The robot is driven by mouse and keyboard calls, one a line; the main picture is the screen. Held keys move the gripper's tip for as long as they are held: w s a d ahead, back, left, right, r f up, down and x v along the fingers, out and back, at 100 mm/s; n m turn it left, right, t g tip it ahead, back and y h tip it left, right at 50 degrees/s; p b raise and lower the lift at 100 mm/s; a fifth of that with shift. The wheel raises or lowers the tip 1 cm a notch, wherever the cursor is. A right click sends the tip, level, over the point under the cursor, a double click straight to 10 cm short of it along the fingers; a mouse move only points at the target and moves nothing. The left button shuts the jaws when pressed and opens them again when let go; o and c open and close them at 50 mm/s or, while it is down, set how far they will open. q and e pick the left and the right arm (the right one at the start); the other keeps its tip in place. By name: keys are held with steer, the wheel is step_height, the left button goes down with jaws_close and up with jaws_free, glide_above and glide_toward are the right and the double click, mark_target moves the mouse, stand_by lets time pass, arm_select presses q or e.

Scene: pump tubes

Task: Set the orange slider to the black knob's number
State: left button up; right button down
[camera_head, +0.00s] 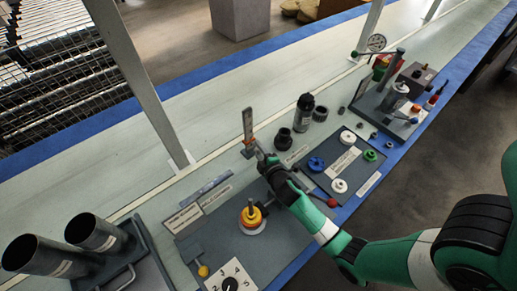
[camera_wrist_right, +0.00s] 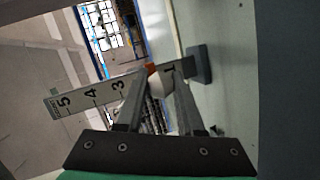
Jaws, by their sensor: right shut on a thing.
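The upright scale (camera_head: 247,122) stands on a small base, with the orange slider (camera_head: 249,142) low on it. In the right wrist view the scale (camera_wrist_right: 65,103) shows 5, 4, 3 and 1. The orange slider (camera_wrist_right: 151,68) sits between 3 and 1, where the 2 is hidden. My right gripper (camera_head: 264,158) is at the slider; its fingers (camera_wrist_right: 159,84) are shut on the slider's white grip. The black knob (camera_head: 230,284) is on a white number card (camera_head: 243,267) at the bottom edge; its pointer is too small to read. My left gripper is not in view.
A yellow-orange ring stack (camera_head: 251,216) stands on the grey board in front of my right arm. A dark tray (camera_head: 362,158) with coloured parts lies right of it. Black bottles (camera_head: 303,112) stand behind, and large dark tubes (camera_head: 90,233) at left.

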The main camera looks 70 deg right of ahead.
steer(key=c, duration=0.5)
jaws_free()
steer(key=shift+r, duration=0.1)
steer(key=shift+s+a+r, duration=0.15)
steer(key=shift+s+a, duration=0.1)
steer(key=shift+s, duration=0.05)
steer(key=p+v, duration=0.2)
steer(key=v, duration=0.8)
steer(key=shift+s+a+p, duration=0.25)
steer(key=shift+s+p, duration=0.1)
